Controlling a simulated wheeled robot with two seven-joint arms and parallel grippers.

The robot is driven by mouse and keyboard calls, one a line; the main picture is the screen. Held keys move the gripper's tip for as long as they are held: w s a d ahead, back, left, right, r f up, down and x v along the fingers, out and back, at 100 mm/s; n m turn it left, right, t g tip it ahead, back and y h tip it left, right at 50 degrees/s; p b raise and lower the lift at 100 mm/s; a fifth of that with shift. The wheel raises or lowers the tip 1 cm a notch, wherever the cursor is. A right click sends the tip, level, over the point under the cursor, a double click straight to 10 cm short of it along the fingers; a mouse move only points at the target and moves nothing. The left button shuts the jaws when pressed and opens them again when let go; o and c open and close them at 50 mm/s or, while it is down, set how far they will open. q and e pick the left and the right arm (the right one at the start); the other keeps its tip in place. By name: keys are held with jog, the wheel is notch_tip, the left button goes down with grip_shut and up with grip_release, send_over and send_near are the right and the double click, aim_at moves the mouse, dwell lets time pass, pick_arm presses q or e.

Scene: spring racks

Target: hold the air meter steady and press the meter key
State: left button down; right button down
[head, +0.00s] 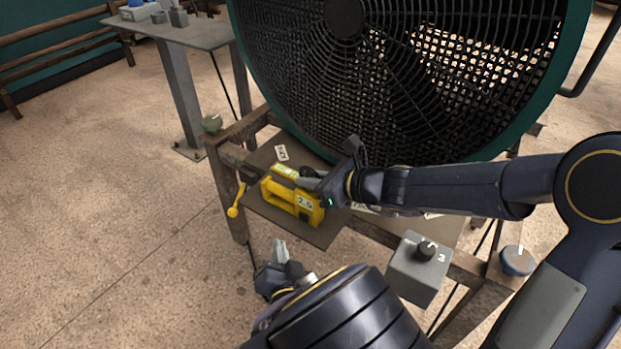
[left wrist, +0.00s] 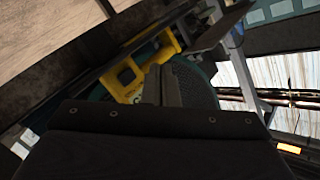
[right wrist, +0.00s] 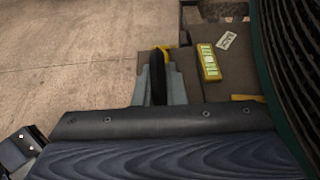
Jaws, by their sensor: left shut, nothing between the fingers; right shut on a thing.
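The yellow air meter (head: 288,203) sits on the brown shelf below the big fan in the head view, with a pale label on its front and a display on top. My right gripper (head: 312,180) is shut on the meter, apparently on its black grip (right wrist: 158,78); the meter's lit display (right wrist: 208,62) shows in the right wrist view. My left gripper (head: 280,250) is shut and empty, below and in front of the meter, apart from it. The left wrist view shows the meter (left wrist: 130,76) beyond the closed fingers (left wrist: 160,85). I cannot make out the meter key.
The large fan (head: 345,80) stands behind the shelf. A grey box with a black knob (head: 417,268) is at the right of the rack, with a blue-grey round knob (head: 516,262) beyond. A yellow lever (head: 234,210) hangs at the left. The floor at the left is clear.

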aim_at(297, 232)
pick_arm(q)
jog(key=shift+w+d, duration=0.65)
jog(key=shift+w, duration=0.25)
jog(key=shift+w+d, duration=0.6)
jog(key=shift+w, duration=0.25)
jog(key=shift+w+d, duration=0.65)
jog(key=shift+w, duration=0.25)
jog(key=shift+w+d, duration=0.3)
jog(key=shift+w, duration=0.05)
dwell(0.4)
jog(key=shift+s+a, duration=0.3)
jog(key=shift+s, duration=0.1)
jog(key=shift+s, duration=0.1)
jog(key=s+a, duration=0.1)
jog(key=s, duration=0.1)
jog(key=s+a, duration=0.2)
jog(key=shift+s+a, duration=0.25)
jog(key=shift+s, duration=0.05)
dwell(0.3)
